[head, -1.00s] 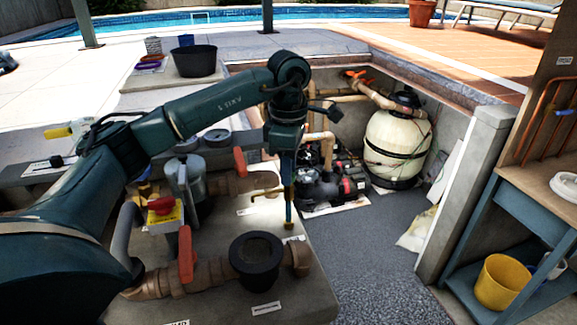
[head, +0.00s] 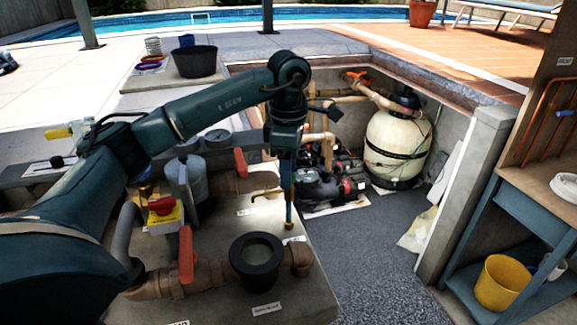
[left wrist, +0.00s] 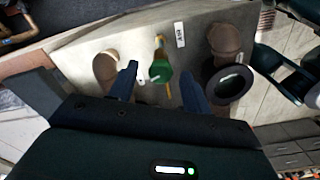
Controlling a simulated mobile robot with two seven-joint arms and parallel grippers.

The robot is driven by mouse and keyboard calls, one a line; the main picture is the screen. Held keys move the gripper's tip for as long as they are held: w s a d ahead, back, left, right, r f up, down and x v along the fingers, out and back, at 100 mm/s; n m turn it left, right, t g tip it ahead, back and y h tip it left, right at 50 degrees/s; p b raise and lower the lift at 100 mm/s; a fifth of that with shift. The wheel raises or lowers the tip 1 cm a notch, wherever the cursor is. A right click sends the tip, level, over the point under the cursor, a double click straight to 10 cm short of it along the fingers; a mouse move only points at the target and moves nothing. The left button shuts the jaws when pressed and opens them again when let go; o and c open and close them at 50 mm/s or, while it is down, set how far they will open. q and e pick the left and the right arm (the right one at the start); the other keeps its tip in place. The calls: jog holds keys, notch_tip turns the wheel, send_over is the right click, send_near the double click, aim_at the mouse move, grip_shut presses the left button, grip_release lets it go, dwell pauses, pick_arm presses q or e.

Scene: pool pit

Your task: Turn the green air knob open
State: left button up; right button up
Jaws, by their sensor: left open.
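The green air knob (left wrist: 160,71) shows in the left wrist view, on a brass fitting above the grey slab. It lies between the two blue fingers of my left gripper (left wrist: 159,82) in that picture, with a gap on each side. The gripper is open; I cannot tell how far the knob is from the fingertips in depth. In the head view my left gripper (head: 288,200) points down by a brass pipe (head: 265,194), and the knob is hidden there. My right gripper is not in view.
Orange-red valve handles (head: 186,254) and a black ring fitting (head: 257,262) stand on the slab near the gripper. A black pump (head: 320,186) and a cream filter tank (head: 393,145) sit in the pit behind.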

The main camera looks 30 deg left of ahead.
pick_arm(q)
notch_tip(320, 180, up, 13)
jog(key=p, duration=0.1)
dwell(0.6)
dwell(0.4)
